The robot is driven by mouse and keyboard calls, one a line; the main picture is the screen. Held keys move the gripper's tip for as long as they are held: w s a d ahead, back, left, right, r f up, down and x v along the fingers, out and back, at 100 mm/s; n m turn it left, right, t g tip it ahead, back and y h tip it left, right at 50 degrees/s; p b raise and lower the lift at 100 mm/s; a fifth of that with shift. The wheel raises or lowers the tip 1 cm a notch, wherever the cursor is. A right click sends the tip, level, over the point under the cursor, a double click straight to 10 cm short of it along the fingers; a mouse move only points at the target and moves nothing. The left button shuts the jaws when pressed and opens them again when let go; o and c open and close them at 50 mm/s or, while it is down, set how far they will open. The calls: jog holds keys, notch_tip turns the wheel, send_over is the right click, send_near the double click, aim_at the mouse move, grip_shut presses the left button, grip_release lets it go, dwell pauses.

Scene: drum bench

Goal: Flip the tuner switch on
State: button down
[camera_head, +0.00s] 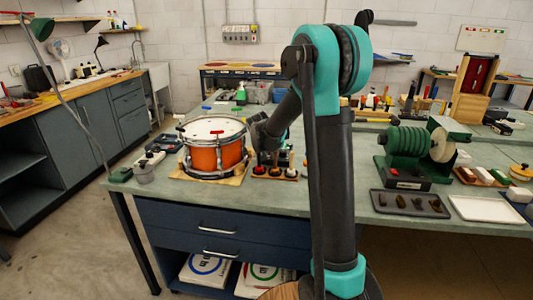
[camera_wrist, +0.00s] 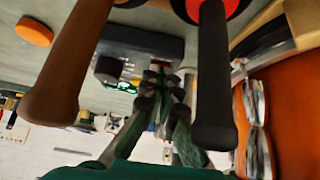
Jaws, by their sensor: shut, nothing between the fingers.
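My gripper (camera_head: 262,140) hangs just right of the orange drum (camera_head: 214,150), low over the bench; my arm hides part of that area. In the wrist view my gripper (camera_wrist: 162,72) is shut and empty, its fingers together. Its tips appear close to a dark box (camera_wrist: 145,42) with a round black knob (camera_wrist: 108,68). This box may be the tuner; I cannot make out its switch or whether it touches the fingers. The drum (camera_wrist: 290,95) fills the right of the wrist view.
A wooden rack (camera_head: 275,175) with several handled tools stands right of the drum. A brown handle (camera_wrist: 70,60) and a black handle (camera_wrist: 212,80) loom close in the wrist view. A green-spooled machine (camera_head: 412,150) and a dark tray (camera_head: 408,204) stand further right.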

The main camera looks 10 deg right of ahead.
jog(key=shift+r, duration=0.15)
jog(key=shift+r, duration=0.6)
jog(key=shift+r, duration=0.1)
jog(key=shift+r, duration=0.2)
jog(key=v, duration=1.2)
jog(key=shift+s, duration=0.5)
jog(key=shift+a, duration=0.15)
